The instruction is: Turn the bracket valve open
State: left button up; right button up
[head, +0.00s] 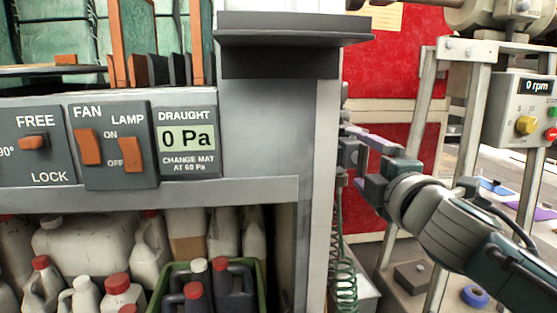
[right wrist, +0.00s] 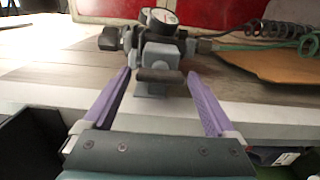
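The bracket valve (right wrist: 160,55) is a grey block with a dark bar-shaped handle on its near face, in the middle of the right wrist view. A round gauge (right wrist: 159,20) sits on top of it. My right gripper (right wrist: 158,78) is open, with one purple finger on each side of the handle and a visible gap to each. In the head view my right gripper (head: 366,163) reaches in from the right to the side of the cabinet post. The valve there (head: 350,150) is small and partly hidden by the post and gripper. My left gripper is not in view.
A grey cabinet post (head: 322,150) stands just left of the gripper, with a dark shelf (head: 290,30) above. A green coiled hose (head: 343,270) hangs below the valve. A control box (head: 525,110) on a metal frame stands right. Bottles (head: 120,290) fill the lower shelf.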

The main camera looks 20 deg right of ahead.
jog(key=shift+o, duration=0.4)
jog(key=shift+s, duration=0.1)
jog(key=shift+s+a, duration=0.15)
jog(key=shift+s, duration=0.15)
jog(key=p+v, duration=0.1)
jog(key=v, duration=0.8)
jog(key=shift+p, duration=0.3)
jog(key=shift+s, duration=0.1)
